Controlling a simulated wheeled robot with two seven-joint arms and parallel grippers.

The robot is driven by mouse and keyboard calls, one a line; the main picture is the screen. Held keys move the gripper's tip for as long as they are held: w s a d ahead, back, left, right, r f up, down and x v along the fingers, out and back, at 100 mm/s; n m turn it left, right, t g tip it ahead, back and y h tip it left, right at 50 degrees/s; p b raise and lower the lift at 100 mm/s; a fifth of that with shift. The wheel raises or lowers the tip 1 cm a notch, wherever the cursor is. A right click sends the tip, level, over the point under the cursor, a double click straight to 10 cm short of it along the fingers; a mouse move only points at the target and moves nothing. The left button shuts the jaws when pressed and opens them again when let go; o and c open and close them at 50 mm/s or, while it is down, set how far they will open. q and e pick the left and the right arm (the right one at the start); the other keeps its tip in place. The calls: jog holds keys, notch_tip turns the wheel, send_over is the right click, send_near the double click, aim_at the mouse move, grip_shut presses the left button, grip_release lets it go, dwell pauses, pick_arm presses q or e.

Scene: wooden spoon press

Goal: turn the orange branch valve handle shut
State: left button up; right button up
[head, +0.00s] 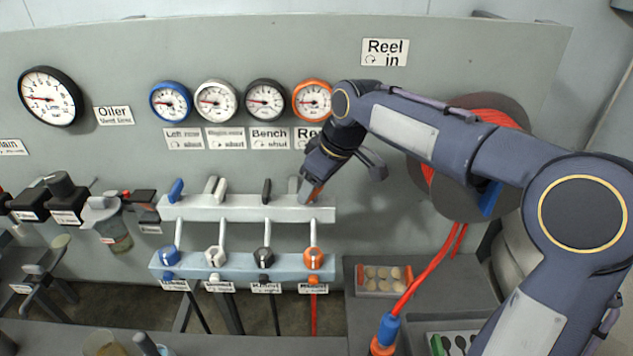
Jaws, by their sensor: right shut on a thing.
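The orange branch valve handle (317,191) is at the right end of the upper pale manifold bar (240,208). Only a small part of it shows; my gripper covers the rest. My right gripper (309,188) reaches down from the upper right and is shut on this handle. The handle's exact angle cannot be told. Above it is the orange-rimmed gauge (312,99), with a label partly hidden by my arm. My left gripper is not in view.
Blue (176,190), white (217,188) and black (266,190) handles stand on the same bar to the left. A lower bar (190,261) carries coloured knobs. A red hose reel (483,112) is behind my right arm. A tray (359,281) sits at lower right.

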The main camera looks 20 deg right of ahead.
jog(key=m, duration=0.2)
jog(key=m+h, duration=0.1)
jog(key=m, duration=0.1)
jog(key=m+t+h, duration=0.1)
jog(key=m, duration=0.1)
jog(key=shift+s+a+r+p, duration=0.1)
jog(key=shift+a+p, duration=0.15)
jog(key=shift+p, duration=0.05)
jog(key=m+h, duration=0.2)
jog(key=m, duration=0.3)
dwell(0.4)
jog(key=o, duration=1)
jog(key=v, duration=0.7)
jog(key=shift+a+r, duration=0.2)
jog(key=shift+r, duration=0.15)
